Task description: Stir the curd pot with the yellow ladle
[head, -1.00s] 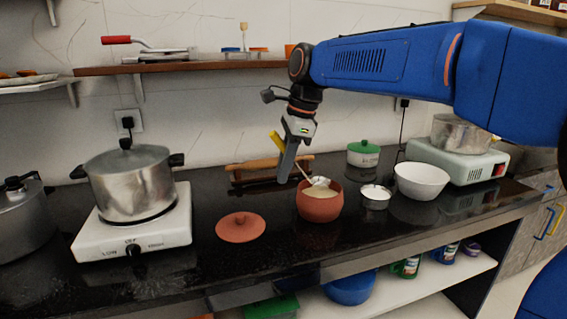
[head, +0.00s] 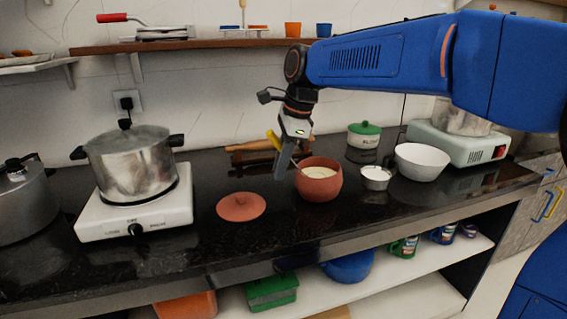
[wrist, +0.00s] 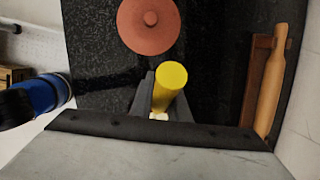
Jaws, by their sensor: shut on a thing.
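The clay curd pot (head: 319,189) stands open on the black counter, with pale curd (head: 320,172) inside. My gripper (head: 284,172) is just left of the pot, pointing down, its tips below the level of the rim. It is shut on the handle of the yellow ladle (head: 272,139); the handle also shows between the fingers in the wrist view (wrist: 170,82). The ladle's scoop cannot be seen in either view, so I cannot tell whether it is in the curd.
A clay lid (head: 241,207) lies left of the pot. A small steel bowl (head: 376,178) and a white bowl (head: 422,161) stand to its right. A rolling pin (wrist: 272,82) on a wooden board lies behind. A steel pot (head: 131,163) sits on the left stove.

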